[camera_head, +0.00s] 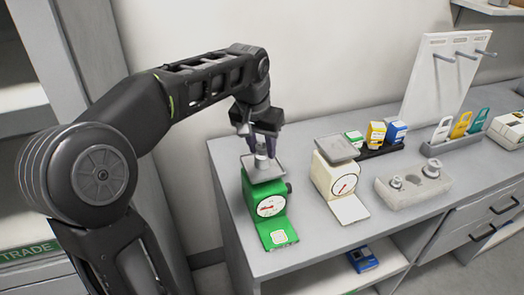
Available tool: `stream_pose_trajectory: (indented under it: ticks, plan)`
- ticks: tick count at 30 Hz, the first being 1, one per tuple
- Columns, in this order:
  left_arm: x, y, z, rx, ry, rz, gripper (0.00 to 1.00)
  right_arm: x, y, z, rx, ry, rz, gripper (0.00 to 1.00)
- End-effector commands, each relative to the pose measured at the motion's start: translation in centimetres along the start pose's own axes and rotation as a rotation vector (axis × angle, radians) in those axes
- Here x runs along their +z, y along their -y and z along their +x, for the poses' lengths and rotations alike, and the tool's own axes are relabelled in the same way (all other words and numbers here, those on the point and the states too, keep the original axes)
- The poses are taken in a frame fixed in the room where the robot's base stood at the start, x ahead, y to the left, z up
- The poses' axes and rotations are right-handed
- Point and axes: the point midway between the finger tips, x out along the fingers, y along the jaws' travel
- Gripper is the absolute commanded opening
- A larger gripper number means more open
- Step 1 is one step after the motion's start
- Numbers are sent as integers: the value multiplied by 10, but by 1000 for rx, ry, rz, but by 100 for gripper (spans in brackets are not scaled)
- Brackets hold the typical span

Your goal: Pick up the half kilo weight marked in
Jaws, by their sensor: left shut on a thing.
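My left gripper (264,140) is above the pan of the green scale (262,193). It is shut on a small grey metal weight (262,161), which is at the pan (270,174); I cannot tell whether it touches the pan. The weight's marking is too small to read. Other metal weights sit in a pale block (413,194) at the right; one knob (396,182) and a second (431,168) stand up from it. My right gripper is not in view.
A cream scale (337,179) stands right of the green one. Behind are small yellow, blue and green boxes (376,133) on a dark tray, a white pegboard (440,75) and a rack of coloured tags (456,142). A blue item (362,258) lies on the shelf below.

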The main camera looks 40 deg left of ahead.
Motion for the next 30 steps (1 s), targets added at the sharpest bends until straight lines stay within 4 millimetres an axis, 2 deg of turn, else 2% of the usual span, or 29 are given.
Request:
stream_pose_trajectory:
  ticks: [5,14,18,30]
  plan:
    - [-5,0,-16,0,-4,1,0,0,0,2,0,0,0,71]
    - [-21,-1,-70,1,-7,1,0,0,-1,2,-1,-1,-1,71]
    - [-26,0,-91,0,-2,1,0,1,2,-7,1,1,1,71]
    - [-27,0,-96,0,-2,0,0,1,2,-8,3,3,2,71]
